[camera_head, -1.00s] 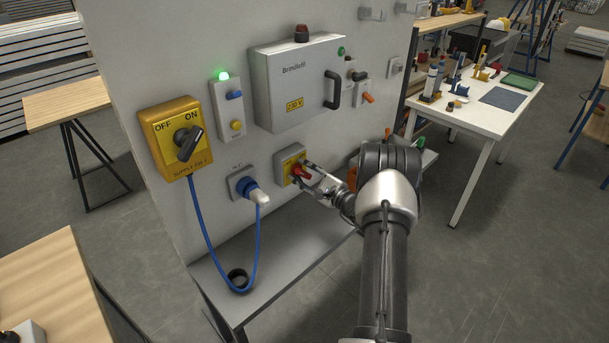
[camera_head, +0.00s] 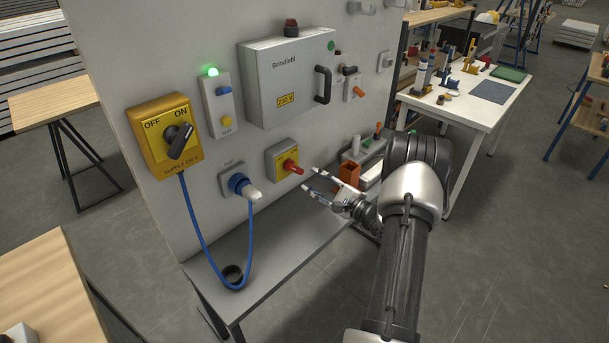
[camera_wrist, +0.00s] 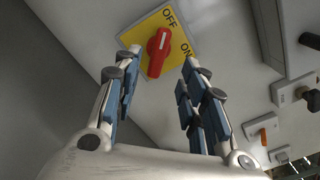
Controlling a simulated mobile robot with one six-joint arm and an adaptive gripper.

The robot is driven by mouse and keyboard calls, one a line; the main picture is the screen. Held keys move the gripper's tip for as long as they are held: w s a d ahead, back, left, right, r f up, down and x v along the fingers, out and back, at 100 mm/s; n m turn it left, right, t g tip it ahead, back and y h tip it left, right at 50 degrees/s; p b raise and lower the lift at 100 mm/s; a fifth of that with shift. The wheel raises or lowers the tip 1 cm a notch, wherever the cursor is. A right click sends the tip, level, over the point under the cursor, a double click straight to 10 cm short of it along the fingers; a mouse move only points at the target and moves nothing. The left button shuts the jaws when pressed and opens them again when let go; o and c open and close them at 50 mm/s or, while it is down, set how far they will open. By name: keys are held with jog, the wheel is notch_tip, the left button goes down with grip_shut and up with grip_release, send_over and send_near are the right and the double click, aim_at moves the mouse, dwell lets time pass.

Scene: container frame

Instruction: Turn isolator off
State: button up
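A small grey isolator box (camera_head: 273,161) with a yellow plate and a red handle (camera_head: 292,166) is on the upright panel. In the wrist view, the red handle (camera_wrist: 158,55) has its white mark towards the word OFF; ON is at the right corner of the yellow plate (camera_wrist: 138,38). My gripper (camera_head: 311,180) is open and empty, to the right of the handle and apart from it. In the wrist view its fingers are on either side of the handle, with a gap in front.
A larger yellow supply switch (camera_head: 149,141) has a black knob towards ON. A blue plug (camera_head: 241,186) with a cable is beside the isolator. A green lamp (camera_head: 210,71) is lit. A grey cabinet (camera_head: 270,80) is above, a shelf (camera_head: 285,252) below with an orange container (camera_head: 347,174).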

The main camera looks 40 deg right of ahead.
jog(key=shift+s, duration=1.3)
